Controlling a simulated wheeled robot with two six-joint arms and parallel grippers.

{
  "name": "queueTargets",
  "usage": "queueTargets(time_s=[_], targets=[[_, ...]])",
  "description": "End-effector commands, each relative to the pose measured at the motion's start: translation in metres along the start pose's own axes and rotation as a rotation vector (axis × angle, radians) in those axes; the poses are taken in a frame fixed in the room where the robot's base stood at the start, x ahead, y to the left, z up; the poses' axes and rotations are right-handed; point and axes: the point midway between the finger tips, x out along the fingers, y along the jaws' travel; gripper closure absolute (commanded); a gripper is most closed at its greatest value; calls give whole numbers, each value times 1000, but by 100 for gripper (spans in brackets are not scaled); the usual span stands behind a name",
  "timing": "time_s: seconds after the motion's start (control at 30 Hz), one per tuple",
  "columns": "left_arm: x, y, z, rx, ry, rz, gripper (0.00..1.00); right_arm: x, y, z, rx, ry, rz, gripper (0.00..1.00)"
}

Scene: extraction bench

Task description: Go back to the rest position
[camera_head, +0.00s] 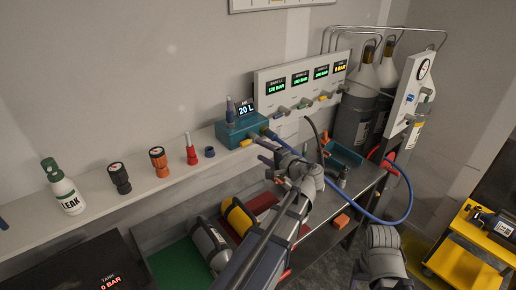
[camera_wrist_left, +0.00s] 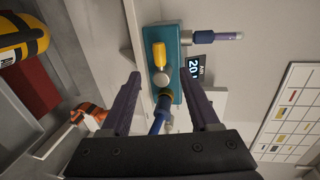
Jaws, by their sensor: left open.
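My left gripper (camera_head: 266,148) reaches in over the bench and is open in front of the teal box (camera_head: 240,130) on the shelf. In the left wrist view my left gripper (camera_wrist_left: 165,100) has its two dark fingers spread wide. The blue hose fitting (camera_wrist_left: 160,112) on the teal box (camera_wrist_left: 183,70) shows between them, and the fingers look clear of it. I cannot tell the exact gap in depth. A grey joint of an arm of mine shows at the lower right of the head view. My right gripper is not in view.
A blue hose (camera_head: 365,213) loops from the teal box past my left arm. The gauge panel (camera_head: 300,85) stands behind, with grey cylinders (camera_head: 352,115) to its right. Yellow (camera_head: 238,217) and grey (camera_head: 210,243) cylinders lie beside my arm. A yellow cart (camera_head: 455,262) stands at right.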

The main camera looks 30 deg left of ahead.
Motion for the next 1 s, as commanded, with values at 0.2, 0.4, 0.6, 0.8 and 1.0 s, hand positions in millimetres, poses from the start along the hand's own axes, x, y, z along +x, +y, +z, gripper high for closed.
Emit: queueTargets(time_s=[0.2,0.4,0.6,0.8,1.0], targets=[[-2,0,0,0,0,0,38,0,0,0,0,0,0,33],[-1,0,0,0,0,0,38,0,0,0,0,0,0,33],[-8,12,1,-14,2,37,38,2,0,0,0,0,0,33],[-66,103,10,-100,0,351,38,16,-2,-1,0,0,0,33],[-166,206,26,-123,-26,773,38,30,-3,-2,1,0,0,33]])
